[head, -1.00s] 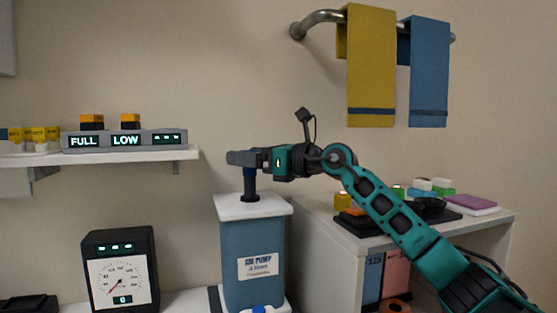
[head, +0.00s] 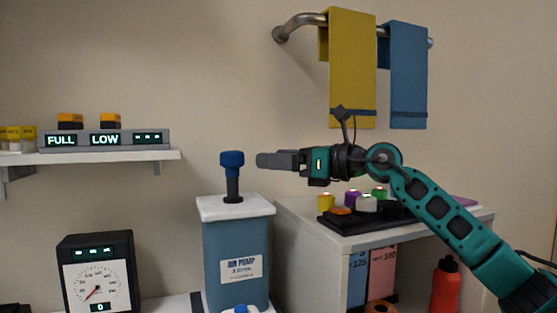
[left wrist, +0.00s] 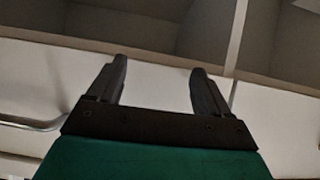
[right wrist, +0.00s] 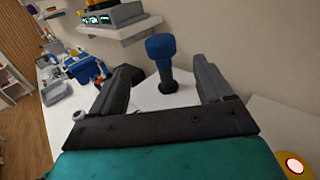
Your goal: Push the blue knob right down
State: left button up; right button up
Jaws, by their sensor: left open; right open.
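The blue knob (head: 232,159) tops a dark stem that stands up out of the white lid of the pump box (head: 236,250). The knob is raised above the lid. My right gripper (head: 262,160) is just right of the knob in the head view, level with it and apart from it. In the right wrist view the knob (right wrist: 160,48) stands upright ahead of and between the open, empty fingers (right wrist: 165,82). My left gripper (left wrist: 157,72) shows only in the left wrist view; it is open and empty, facing pale cabinet or shelf surfaces.
A gauge (head: 98,272) stands left of the pump. A wall shelf (head: 90,160) holds a FULL/LOW display. A white cabinet (head: 300,215) with coloured buttons on a black panel is at right, under my right arm. Towels (head: 352,65) hang above.

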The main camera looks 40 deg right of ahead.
aim_at(225, 152)
jog(key=p+x, duration=0.3)
jog(key=x, duration=0.1)
jog(key=p+x, duration=0.3)
jog(key=x, duration=0.1)
jog(key=r+p+x, duration=0.1)
jog(key=p+x, duration=0.3)
jog(key=shift+w+a, duration=0.25)
jog(key=shift+w, duration=0.15)
pick_arm(q)
jog(key=s+a+r+y, duration=0.1)
jog(key=a+r, duration=0.2)
jog(key=r, duration=0.2)
jog(key=shift+s+r, duration=0.35)
jog(key=shift+a, duration=0.1)
pick_arm(e)
jog(key=shift+f, duration=0.1)
jog(key=shift+c, duration=0.4)
